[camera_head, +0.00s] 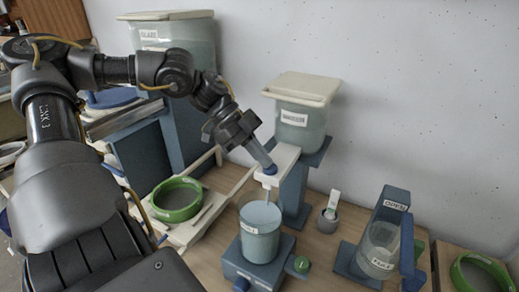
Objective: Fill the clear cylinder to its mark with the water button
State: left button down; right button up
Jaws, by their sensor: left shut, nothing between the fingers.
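A clear cylinder (260,246) stands upright under the spout of a white dispenser arm (281,162). It holds pale blue liquid and has a small label on its front; I cannot read its mark or tell the level against it. The cylinder rests on a blue base (243,268). The blue water button (270,170) is at the front end of the dispenser arm. My left gripper (266,162) is shut and empty, pointing down, with its tips at the button; whether they press it is not clear. A thin line shows below the spout, perhaps a stream. My right gripper is not in view.
A lidded tank (301,126) sits behind the dispenser, and a larger one (180,38) stands back left. A green ring (177,199) lies on a tray at left. A small cup (328,219) and a clear vessel in a blue stand (379,250) are at right.

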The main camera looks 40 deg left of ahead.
pick_arm(q)
jog(key=shift+s+a+f, duration=0.1)
jog(key=shift+s+f, duration=0.2)
jog(key=shift+f, duration=0.45)
jog(key=r+p, duration=0.1)
jog(key=r, duration=0.1)
jog(key=r+p, duration=0.2)
jog(key=w+r+p, duration=0.1)
jog(key=r+p, duration=0.1)
jog(key=shift+s+a+r+b, duration=0.2)
jog(key=shift+s+a+b, duration=0.1)
jog(key=shift+a+b, duration=0.4)
jog(key=b+v, duration=0.2)
jog(key=v, duration=0.6)
jog(key=shift+s+r, duration=0.15)
jog(key=shift+r, duration=0.2)
jog(key=shift+d, duration=0.1)
